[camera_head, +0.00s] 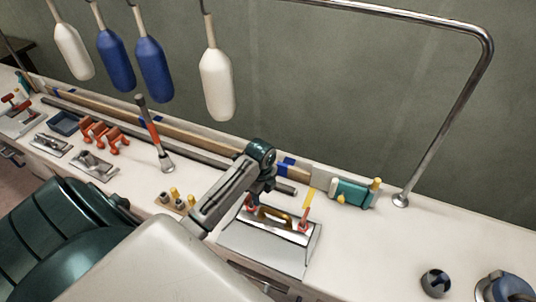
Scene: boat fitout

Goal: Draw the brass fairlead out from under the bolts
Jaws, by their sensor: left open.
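The brass fairlead (277,212) is a golden, rounded piece lying on a grey metal plate (268,248) on the white bench. Red bolts stand at either side of it: one at its right (303,225) shows clearly, and the one at its left (249,203) is partly hidden by my arm. My left gripper (262,196) points down just behind and above the left part of the fairlead. It is open, and I see nothing held. Its fingertips are small and dark, so I cannot tell whether they touch the fairlead. My right gripper is out of view.
A teal block with yellow parts (350,193) and a bent steel rail (463,85) stand to the right. Blue and white fenders (217,85) hang above. The bench right of the plate is mostly clear.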

